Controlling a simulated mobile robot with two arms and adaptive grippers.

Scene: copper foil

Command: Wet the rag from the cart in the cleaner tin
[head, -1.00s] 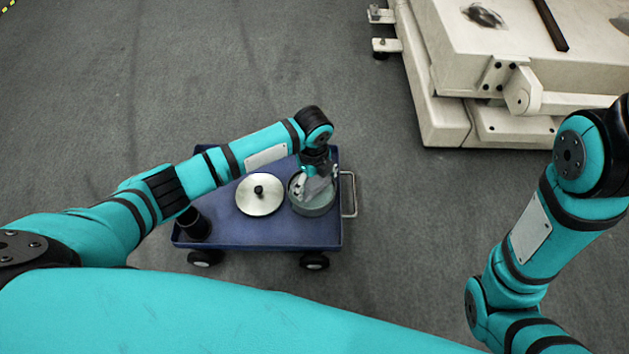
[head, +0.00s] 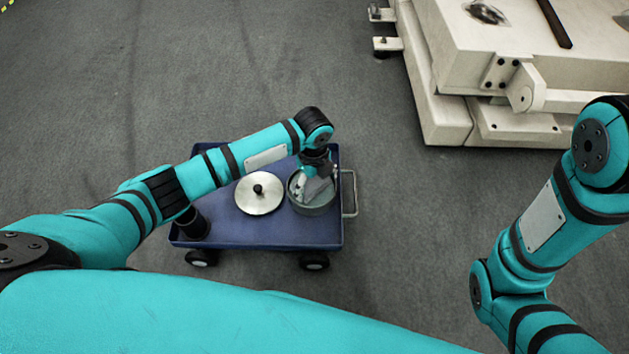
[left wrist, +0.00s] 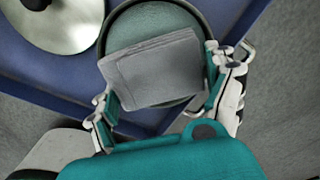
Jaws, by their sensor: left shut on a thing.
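The blue cart (head: 270,232) carries the round grey cleaner tin (head: 313,209), which is open at the top. My left gripper (head: 316,184) points down at the tin's mouth. In the left wrist view the gripper (left wrist: 160,86) is shut on the grey folded rag (left wrist: 156,68), one finger on each side. The rag covers much of the tin's opening; the tin's dark rim and greenish inside (left wrist: 150,22) show behind it. I cannot tell whether the rag touches the liquid. My right arm shows at the right of the head view, but its gripper is out of view.
A round metal lid (head: 248,201) with a black knob lies on the cart left of the tin. A dark cup (head: 192,224) stands at the cart's near left corner. The cart's handle (head: 349,194) is at its right. A large pale machine (head: 470,90) stands at the upper right. Grey floor is clear between.

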